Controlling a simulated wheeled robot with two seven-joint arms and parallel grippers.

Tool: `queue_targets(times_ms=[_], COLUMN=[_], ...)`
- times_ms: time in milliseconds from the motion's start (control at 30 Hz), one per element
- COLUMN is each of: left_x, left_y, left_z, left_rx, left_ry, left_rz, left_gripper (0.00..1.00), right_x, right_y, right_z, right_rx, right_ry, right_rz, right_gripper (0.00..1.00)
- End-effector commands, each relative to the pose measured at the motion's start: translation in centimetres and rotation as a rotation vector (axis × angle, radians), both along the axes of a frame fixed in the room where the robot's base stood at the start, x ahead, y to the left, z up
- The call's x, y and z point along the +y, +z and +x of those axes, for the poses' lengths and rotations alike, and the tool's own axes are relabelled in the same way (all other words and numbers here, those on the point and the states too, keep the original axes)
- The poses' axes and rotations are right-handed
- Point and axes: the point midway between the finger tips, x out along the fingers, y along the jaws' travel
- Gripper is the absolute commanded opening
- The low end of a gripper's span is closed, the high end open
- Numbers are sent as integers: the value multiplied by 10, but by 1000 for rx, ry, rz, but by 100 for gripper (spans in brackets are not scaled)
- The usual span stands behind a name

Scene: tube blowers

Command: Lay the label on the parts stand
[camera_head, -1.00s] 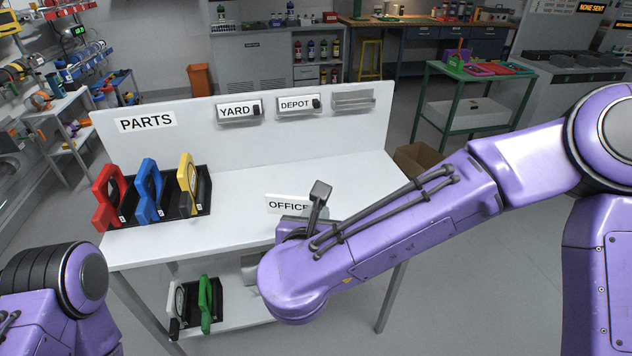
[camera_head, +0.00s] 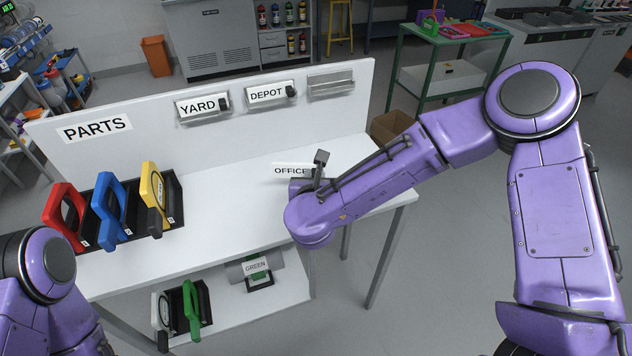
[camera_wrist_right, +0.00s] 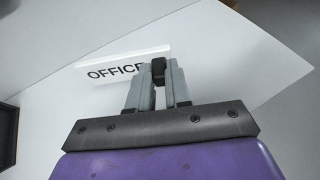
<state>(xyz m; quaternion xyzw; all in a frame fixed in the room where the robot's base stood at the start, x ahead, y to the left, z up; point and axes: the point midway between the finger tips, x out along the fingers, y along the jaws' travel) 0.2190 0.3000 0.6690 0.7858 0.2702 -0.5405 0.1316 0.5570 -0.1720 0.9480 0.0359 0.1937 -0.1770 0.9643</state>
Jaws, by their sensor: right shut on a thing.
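The white OFFICE label (camera_head: 291,171) is at the right part of the parts stand's white top (camera_head: 240,200). My right gripper (camera_wrist_right: 158,74) is shut on the dark knob at the label's right end. In the wrist view the label (camera_wrist_right: 112,72) faces up and out to the left of the fingers, over the white surface. I cannot tell whether it touches the top. In the head view my right gripper (camera_head: 311,178) is partly hidden by its own wrist. My left arm shows at the lower left, but its gripper is out of view.
The back panel carries a PARTS sign (camera_head: 95,127), YARD (camera_head: 198,106) and DEPOT (camera_head: 266,94) labels, and an empty holder (camera_head: 331,84). Red, blue and yellow parts stand in a black rack (camera_head: 177,205) at left.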

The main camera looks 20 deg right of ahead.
Motion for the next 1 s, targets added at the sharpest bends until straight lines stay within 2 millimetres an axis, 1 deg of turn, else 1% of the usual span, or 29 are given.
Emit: queue_targets(times_ms=[33,100,267,333,433,500,700,867,900,933,967,1000], left_x=[0,0,0,0,0,0,0,0,0,0,0,0], left_y=[4,6,10,11,12,12,11,5,7,7,7,7], left_z=[0,0,0,0,0,0,0,0,0,0,0,0], left_rx=[0,0,0,0,0,0,0,0,0,0,0,0], left_ry=[0,0,0,0,0,0,0,0,0,0,0,0], left_rz=[0,0,0,0,0,0,0,0,0,0,0,0], left_gripper=[43,43,43,43,43,43,43,43,43,43,43,43], right_x=[-4,-9,-18,-16,-15,-15,-16,-15,-15,-15,-15,-15], right_y=[-7,-17,-34,-49,-62,-64,-65,-70,-68,-68,-68,-68], right_z=[6,11,22,22,22,22,22,22,22,22,22,22], right_rx=[1,0,0,2,-1,-2,-3,-3,-3,-3,-3,-3], right_ry=[-1,1,2,6,6,6,5,4,4,4,4,5], right_rz=[-1,0,0,-1,0,1,1,2,2,2,2,1], right_gripper=[0,0,0,0,0,0,0,0,31,41,44,44])
